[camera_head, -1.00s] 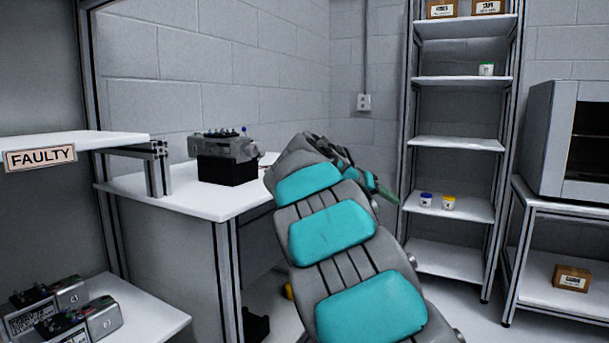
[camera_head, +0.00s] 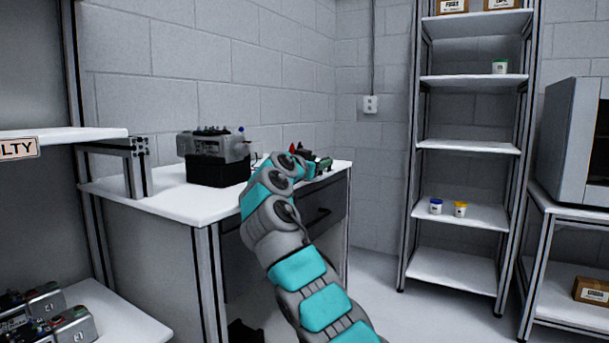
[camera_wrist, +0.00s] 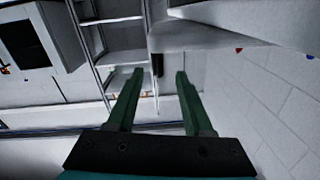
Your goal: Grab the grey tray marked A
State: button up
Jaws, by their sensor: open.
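I see no grey tray marked A in either view. My gripper (camera_head: 322,164) is at the right end of the white table in the head view, with the arm partly hiding it. In the wrist view its two green fingers (camera_wrist: 159,72) are apart with nothing between them. The wrist picture is turned, and a shelf rack shows beyond the fingertips.
A grey device on a black block (camera_head: 217,170) stands on the white table (camera_head: 140,203). Several devices (camera_head: 50,325) sit on the lower left shelf. The shelf rack (camera_head: 462,147) holds small jars. An oven-like cabinet (camera_head: 575,140) is at right. Floor before the rack is clear.

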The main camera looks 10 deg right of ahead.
jog(key=shift+p+x, duration=0.5)
jog(key=shift+x, duration=0.95)
jog(key=p+x, duration=0.2)
jog(key=x, duration=0.2)
jog(key=shift+w+d, duration=0.15)
jog(key=shift+w, duration=0.05)
jog(key=shift+w+d+f, duration=0.2)
jog(key=shift+w+d, duration=0.1)
jog(key=shift+c, duration=0.3)
grip_shut()
